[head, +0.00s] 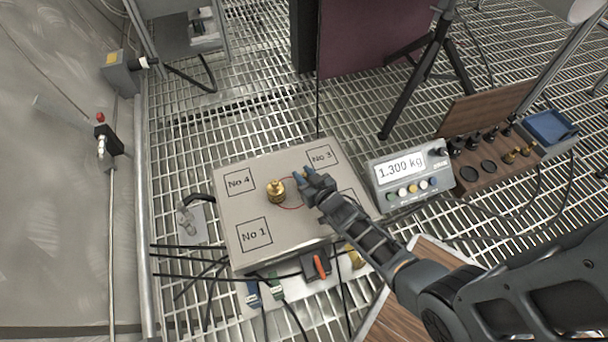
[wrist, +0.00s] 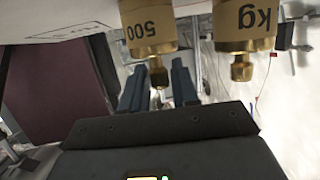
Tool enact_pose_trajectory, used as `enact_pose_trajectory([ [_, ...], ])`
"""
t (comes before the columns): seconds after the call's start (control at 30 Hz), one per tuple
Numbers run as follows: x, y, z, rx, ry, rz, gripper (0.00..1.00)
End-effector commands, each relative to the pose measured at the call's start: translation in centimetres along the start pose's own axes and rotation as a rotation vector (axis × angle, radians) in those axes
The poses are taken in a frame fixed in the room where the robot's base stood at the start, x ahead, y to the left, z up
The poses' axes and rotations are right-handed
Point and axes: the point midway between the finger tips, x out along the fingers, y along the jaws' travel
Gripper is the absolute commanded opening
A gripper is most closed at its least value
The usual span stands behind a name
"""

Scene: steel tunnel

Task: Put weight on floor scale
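The floor scale (head: 232,208) is a grey plate with numbered squares at its corners. A brass weight (head: 276,192) stands upright near the middle of the plate. My gripper (head: 308,178) is low over the plate, just right of that weight. The display (head: 401,168) reads 1.300 kg.
A wooden weight rack (head: 487,160) with several small weights and a blue box (head: 549,127) stand at the right. A red-handled switch (head: 318,265) and cables lie at the plate's front edge. A black tripod (head: 425,70) stands behind. Grating floor surrounds the plate.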

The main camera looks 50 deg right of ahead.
Motion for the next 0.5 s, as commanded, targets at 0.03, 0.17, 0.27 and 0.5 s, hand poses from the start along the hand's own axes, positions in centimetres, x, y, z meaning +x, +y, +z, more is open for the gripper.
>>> enact_pose_trajectory([
  [0.03, -0.01, 0.00, -0.03, 0.000, 0.000, 0.000, 0.34],
  [0.17, -0.01, 0.00, -0.03, 0.000, 0.000, 0.000, 0.47],
  [0.27, -0.01, 0.01, -0.04, 0.000, 0.000, 0.000, 0.49],
  [0.5, -0.11, 0.02, -0.38, 0.000, 0.000, 0.000, 0.49],
])
